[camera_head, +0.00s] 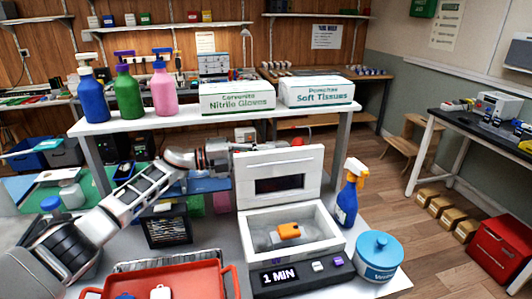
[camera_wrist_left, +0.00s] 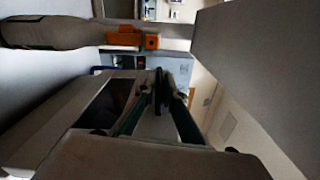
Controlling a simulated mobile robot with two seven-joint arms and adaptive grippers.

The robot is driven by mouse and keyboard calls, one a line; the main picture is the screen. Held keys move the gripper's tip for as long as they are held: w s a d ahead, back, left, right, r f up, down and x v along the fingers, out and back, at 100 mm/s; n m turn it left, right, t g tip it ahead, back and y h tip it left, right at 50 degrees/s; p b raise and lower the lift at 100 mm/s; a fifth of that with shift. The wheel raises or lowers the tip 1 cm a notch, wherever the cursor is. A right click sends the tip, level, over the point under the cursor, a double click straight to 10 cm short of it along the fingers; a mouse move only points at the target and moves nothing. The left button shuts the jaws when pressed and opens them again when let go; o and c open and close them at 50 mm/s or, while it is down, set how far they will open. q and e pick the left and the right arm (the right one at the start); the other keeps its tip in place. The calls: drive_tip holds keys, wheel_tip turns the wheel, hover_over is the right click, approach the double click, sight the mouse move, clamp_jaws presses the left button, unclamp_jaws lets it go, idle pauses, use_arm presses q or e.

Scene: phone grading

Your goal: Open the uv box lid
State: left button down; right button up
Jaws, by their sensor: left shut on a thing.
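The uv box (camera_head: 335,245) stands on the white table, with "1 MIN" lit on its front panel. Its lid (camera_head: 308,168) stands raised, about upright, and has a dark window; it also shows in the wrist view (camera_wrist_left: 65,135). An orange item (camera_head: 288,231) lies inside the open box. My left gripper (camera_head: 238,148) is at the upper left edge of the lid, behind it in the head view. In the left wrist view its fingers (camera_wrist_left: 160,100) are closed on the lid's edge. The fingertips are partly hidden in the head view. My right gripper is not in view.
A blue spray bottle (camera_head: 347,198) and a blue lidded tub (camera_head: 378,256) stand right of the box. A red tray (camera_head: 195,280) is at front left. A raised shelf (camera_head: 210,116) with bottles and cartons runs behind the lid.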

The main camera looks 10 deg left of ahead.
use_arm(q)
drive_tip(key=c, duration=2.2)
unclamp_jaws()
drive_tip(key=shift+f, duration=0.15)
drive_tip(key=shift+o, duration=0.2)
drive_tip(key=v, duration=1.2)
